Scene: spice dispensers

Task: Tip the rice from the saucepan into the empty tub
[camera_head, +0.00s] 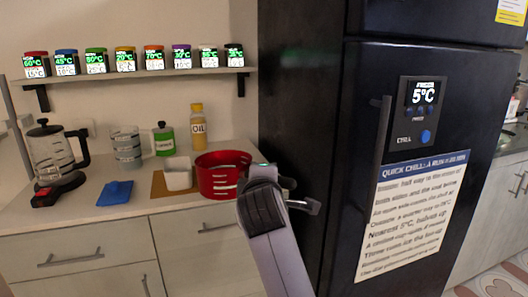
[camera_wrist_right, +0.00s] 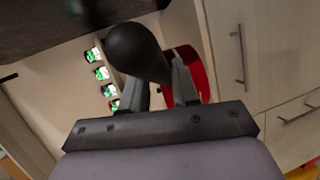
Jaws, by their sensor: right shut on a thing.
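The red saucepan (camera_head: 219,180) is at the counter's right end, beside the fridge. It looks upright; I cannot tell whether it rests on the counter or is just above it. No rice can be made out inside it. My right gripper (camera_head: 272,175) is at its right side. In the right wrist view the gripper (camera_wrist_right: 160,90) is shut on the saucepan's dark rounded handle (camera_wrist_right: 135,50), with the red saucepan (camera_wrist_right: 185,62) beyond. The white tub (camera_head: 178,179) stands just left of the saucepan on a brown board; its inside looks empty. My left gripper is out of view.
A tall black fridge (camera_head: 330,120) stands close on the right. A shelf (camera_head: 140,75) of spice jars hangs above.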

